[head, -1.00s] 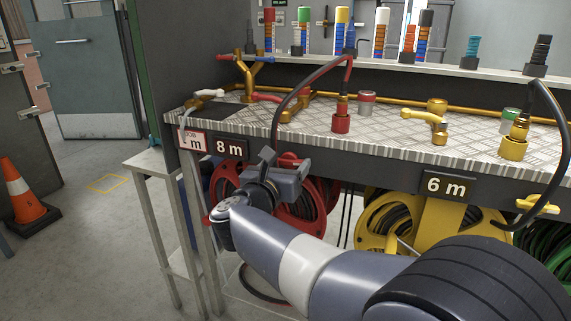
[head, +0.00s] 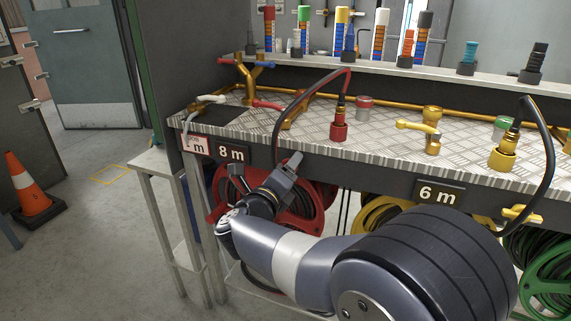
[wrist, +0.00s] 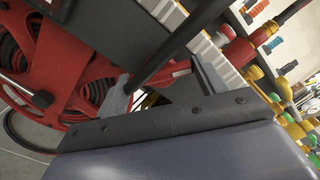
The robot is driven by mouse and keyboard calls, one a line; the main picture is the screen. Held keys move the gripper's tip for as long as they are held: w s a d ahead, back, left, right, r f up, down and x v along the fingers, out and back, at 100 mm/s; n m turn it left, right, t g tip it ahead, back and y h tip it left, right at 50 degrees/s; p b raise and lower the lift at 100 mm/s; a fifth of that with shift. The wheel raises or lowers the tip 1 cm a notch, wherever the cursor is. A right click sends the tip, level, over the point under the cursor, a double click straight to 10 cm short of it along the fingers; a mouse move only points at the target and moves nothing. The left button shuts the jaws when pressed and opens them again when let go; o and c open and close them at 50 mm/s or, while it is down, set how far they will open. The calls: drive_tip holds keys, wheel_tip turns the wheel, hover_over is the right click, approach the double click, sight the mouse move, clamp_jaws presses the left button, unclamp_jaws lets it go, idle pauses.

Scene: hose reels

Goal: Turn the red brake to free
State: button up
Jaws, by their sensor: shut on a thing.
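The red hose reel (head: 308,212) hangs under the bench, right of the 8 m sign (head: 231,151); it also fills the left of the wrist view (wrist: 62,52). My gripper (head: 288,170) is at the bench's front edge, in front of the reel's upper part, with its jaws tilted up to the right. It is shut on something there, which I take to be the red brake. My jaws hide the brake in the head view. In the wrist view a small red piece (wrist: 181,73) shows beside the dark jaw parts. The brake's setting cannot be read.
A red hose coupling (head: 339,130) with a black and red hose stands on the bench above. The yellow reel (head: 375,215), the 6 m sign (head: 439,192) and a yellow brake lever (head: 520,214) are to the right. A table (head: 150,163) stands left.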

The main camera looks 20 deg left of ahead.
drive_tip(key=shift+n+p, duration=2.15)
drive_tip(key=shift+n, duration=1.05)
drive_tip(key=o, duration=1)
drive_tip(key=shift+s, duration=0.1)
drive_tip(key=s+p, duration=0.1)
drive_tip(key=s, duration=0.9)
drive_tip(key=shift+s+a, duration=0.35)
drive_tip(key=shift+a, duration=0.1)
drive_tip(key=shift+w, duration=0.15)
